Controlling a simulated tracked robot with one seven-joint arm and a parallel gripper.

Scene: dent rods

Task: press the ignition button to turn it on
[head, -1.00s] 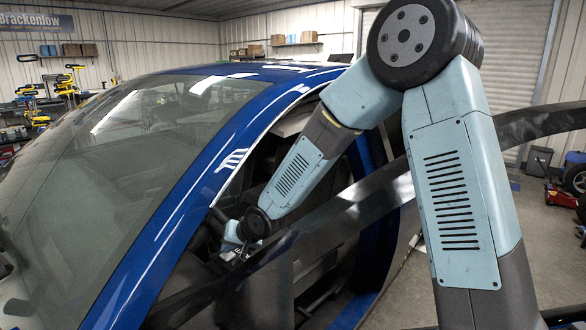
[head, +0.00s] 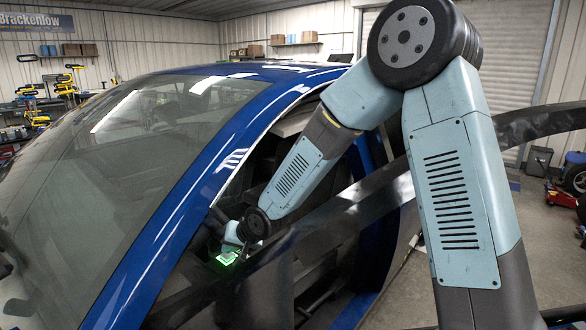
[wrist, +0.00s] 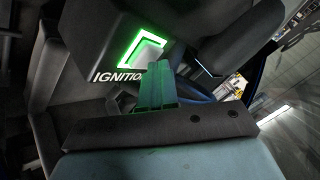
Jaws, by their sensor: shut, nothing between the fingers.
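The ignition button (wrist: 143,50) is a pale square with a glowing green frame around it, and the word "IGNITION" (wrist: 115,77) is printed below it, partly hidden by my gripper. In the head view the green glow (head: 227,257) shows inside the car, just below my wrist. My gripper (wrist: 157,68) is shut and empty, with its fingertips at the lower right edge of the button. I cannot tell whether the tips touch it.
The blue car's frame (head: 205,195) and windshield (head: 130,140) lie left of my arm, which reaches in through the side opening. A dark bar (head: 340,210) crosses the opening close to my forearm.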

